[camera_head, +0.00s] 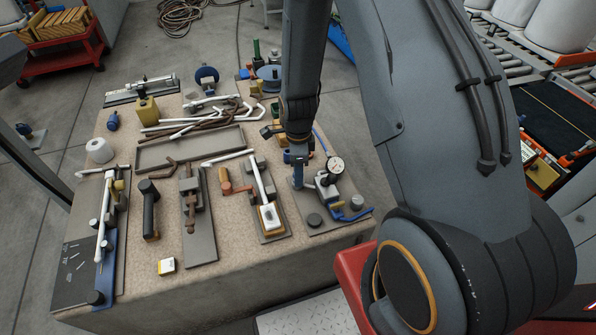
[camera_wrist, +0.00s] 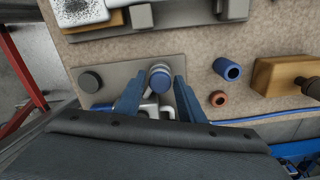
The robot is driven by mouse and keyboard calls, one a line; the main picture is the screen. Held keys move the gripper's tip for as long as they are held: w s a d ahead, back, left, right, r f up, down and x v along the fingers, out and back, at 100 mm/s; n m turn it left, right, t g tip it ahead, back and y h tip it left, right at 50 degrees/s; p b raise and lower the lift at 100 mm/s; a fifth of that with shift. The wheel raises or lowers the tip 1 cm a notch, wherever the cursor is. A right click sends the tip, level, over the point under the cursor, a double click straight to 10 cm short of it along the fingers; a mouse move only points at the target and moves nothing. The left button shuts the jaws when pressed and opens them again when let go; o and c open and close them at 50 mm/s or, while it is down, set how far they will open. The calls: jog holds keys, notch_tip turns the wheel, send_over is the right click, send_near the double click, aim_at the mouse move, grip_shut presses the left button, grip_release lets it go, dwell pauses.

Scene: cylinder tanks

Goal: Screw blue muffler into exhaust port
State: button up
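A second blue cylinder (camera_wrist: 227,69), with a dark hollow end, lies loose on the bench to the right. I cannot tell which is the muffler. The silver fitting (camera_wrist: 150,108) below the capped cylinder is partly hidden, and I cannot make out the port. In the head view, my gripper (camera_head: 297,165) is over the right-hand plate.
A copper-coloured ring (camera_wrist: 217,98) and a wooden block (camera_wrist: 284,75) lie nearby. A dark disc (camera_wrist: 90,82) is on the plate.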

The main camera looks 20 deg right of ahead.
dwell(0.4)
jog(key=shift+r+p, duration=1.1)
jog(key=shift+r, duration=0.45)
jog(key=o, duration=0.6)
jog(key=shift+c, duration=0.2)
notch_tip(320, 180, up, 8)
jog(key=b, duration=0.1)
